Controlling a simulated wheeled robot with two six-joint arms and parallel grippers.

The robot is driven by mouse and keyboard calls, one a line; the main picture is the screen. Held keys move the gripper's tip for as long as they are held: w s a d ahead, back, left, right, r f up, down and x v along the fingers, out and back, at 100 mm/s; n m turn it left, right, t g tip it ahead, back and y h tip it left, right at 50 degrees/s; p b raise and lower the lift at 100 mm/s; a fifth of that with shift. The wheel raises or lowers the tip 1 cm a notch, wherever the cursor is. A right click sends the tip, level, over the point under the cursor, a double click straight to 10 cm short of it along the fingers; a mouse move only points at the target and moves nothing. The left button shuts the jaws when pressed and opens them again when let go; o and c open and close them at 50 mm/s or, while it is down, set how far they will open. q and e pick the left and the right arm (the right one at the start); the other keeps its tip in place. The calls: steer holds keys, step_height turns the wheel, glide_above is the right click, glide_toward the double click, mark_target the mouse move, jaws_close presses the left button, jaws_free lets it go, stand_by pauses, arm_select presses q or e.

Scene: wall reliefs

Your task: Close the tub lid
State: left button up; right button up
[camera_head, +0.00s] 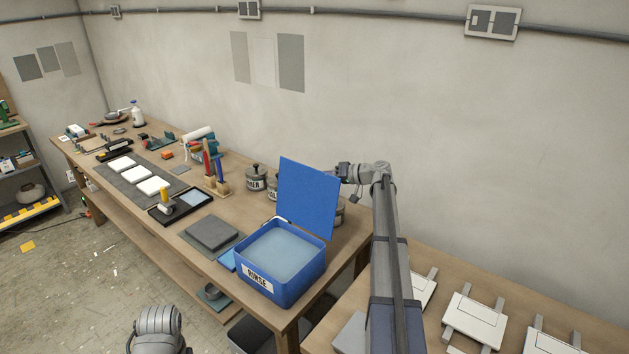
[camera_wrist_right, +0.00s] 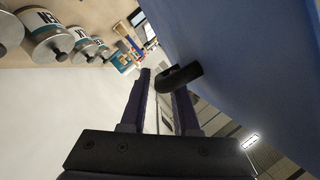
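The blue tub (camera_head: 290,284) with a label on its front stands on the workbench, filled with something pale blue-grey. Its flat blue lid (camera_head: 307,197) is open, standing up and leaning slightly back. In the right wrist view the lid (camera_wrist_right: 240,50) fills the upper right, and a black peg-like handle (camera_wrist_right: 180,76) sticks out from it near my fingertips. My right gripper (camera_wrist_right: 162,88) is open behind the lid, with a gap between the fingers; whether it touches the handle I cannot tell. My left gripper is out of view.
Labelled metal cans (camera_head: 256,177) stand behind the tub, close to my right arm. A grey slab (camera_head: 211,232) lies left of the tub. Brushes in a holder (camera_head: 217,180) and a tray (camera_head: 180,205) are further left. White panels (camera_head: 476,318) lie on the right bench.

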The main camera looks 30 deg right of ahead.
steer(key=shift+w+a+f, duration=0.15)
steer(key=shift+w+a, duration=0.15)
steer(key=shift+w, duration=0.1)
jaws_close()
stand_by(1.2)
